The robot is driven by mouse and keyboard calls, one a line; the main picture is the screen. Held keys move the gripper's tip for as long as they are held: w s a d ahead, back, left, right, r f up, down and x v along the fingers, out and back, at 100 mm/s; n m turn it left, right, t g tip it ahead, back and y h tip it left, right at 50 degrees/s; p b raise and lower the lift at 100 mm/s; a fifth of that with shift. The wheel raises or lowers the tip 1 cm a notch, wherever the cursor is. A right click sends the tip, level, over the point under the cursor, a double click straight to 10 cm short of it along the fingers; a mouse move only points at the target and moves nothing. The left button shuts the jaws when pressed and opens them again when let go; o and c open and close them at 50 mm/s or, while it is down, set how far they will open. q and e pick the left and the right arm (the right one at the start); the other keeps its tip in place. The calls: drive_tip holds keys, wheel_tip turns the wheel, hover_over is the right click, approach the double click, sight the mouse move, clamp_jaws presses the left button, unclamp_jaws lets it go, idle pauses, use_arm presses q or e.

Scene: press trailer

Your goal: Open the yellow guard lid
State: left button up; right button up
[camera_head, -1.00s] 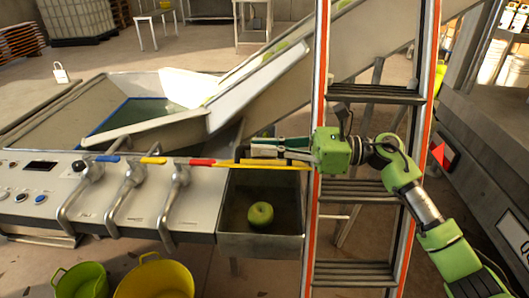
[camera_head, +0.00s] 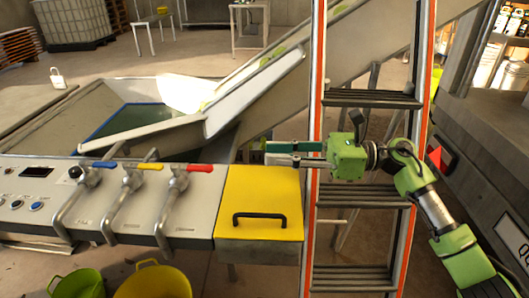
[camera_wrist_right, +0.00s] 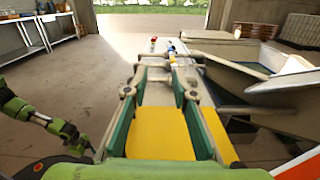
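The yellow guard lid (camera_head: 262,195) lies flat and shut over the bin at the right end of the grey control panel. Its black bar handle (camera_head: 259,216) is near the front edge. My right gripper (camera_head: 268,154) is behind the lid's back right corner, its fingers apart and nothing between them. In the right wrist view the yellow lid (camera_wrist_right: 163,133) shows beyond and between the spread fingers (camera_wrist_right: 158,92). My left gripper is outside the head view. A green arm of mine shows at the left of the right wrist view, its gripper unclear.
A ladder (camera_head: 366,192) with orange rails stands right of the lid, my right arm in front of it. Levers with blue, yellow and red (camera_head: 192,168) tags are left of the lid. A yellow tub (camera_head: 153,281) and a green tub (camera_head: 77,284) stand below.

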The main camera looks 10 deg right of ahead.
drive_tip(key=s+d, duration=0.1)
drive_tip(key=d, duration=0.7)
drive_tip(key=shift+s, duration=0.35)
drive_tip(key=shift+d, duration=0.1)
